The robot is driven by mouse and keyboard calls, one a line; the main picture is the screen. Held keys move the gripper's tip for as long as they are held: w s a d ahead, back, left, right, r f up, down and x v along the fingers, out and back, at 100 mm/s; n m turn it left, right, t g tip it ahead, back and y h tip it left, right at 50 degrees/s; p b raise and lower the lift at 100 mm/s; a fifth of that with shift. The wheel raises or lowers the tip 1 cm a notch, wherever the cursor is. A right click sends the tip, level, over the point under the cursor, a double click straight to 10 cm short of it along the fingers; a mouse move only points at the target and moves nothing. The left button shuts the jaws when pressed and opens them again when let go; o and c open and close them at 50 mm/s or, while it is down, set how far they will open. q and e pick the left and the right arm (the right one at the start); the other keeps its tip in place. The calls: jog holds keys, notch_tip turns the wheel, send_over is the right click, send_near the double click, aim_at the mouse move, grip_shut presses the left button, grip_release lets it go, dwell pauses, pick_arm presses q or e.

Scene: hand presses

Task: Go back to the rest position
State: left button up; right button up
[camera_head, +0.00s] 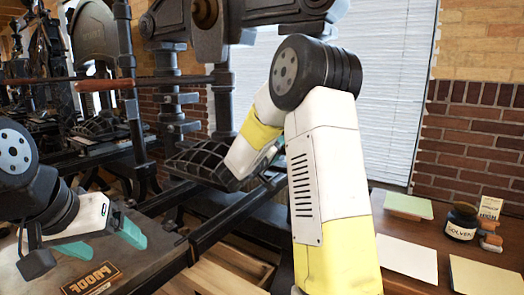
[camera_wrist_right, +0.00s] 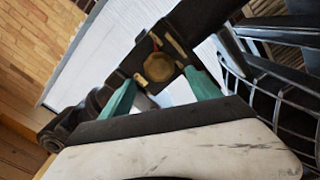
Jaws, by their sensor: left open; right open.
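My left gripper (camera_head: 105,243) is at the lower left of the head view, with its teal fingers apart and empty above a table with a "PROOF" plate. My right arm crosses the middle of the head view and reaches to the black ribbed part of the press (camera_head: 200,160). My right gripper (camera_wrist_right: 160,76) shows in the right wrist view with its teal fingers apart. A dark bar with a round brass-coloured knob (camera_wrist_right: 158,68) appears between or behind the fingertips; I cannot tell whether they touch it.
The black hand press with its rails (camera_head: 215,225) fills the middle. A wooden table at right holds a solvent jar (camera_head: 461,221), a small box (camera_head: 490,207), a green pad (camera_head: 409,205) and paper sheets (camera_head: 407,257). Another press (camera_head: 100,60) stands at left.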

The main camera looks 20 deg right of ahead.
jog(key=s+d+f+m+g+y, duration=0.15)
jog(key=s+g, duration=0.25)
jog(key=s, duration=0.7)
jog(key=s+d+f+m+g+y, duration=0.1)
jog(key=s+d+g+y, duration=0.2)
jog(key=s, duration=0.8)
jog(key=s+a+y, duration=0.5)
jog(key=s+a, duration=0.1)
jog(key=a, duration=0.3)
jog(key=s+a+t+y, duration=0.1)
jog(key=s+a+y, duration=0.5)
jog(key=a, duration=0.4)
jog(key=shift+s+f+n, duration=0.15)
jog(key=shift+s+n, duration=0.05)
jog(key=shift+n, duration=0.25)
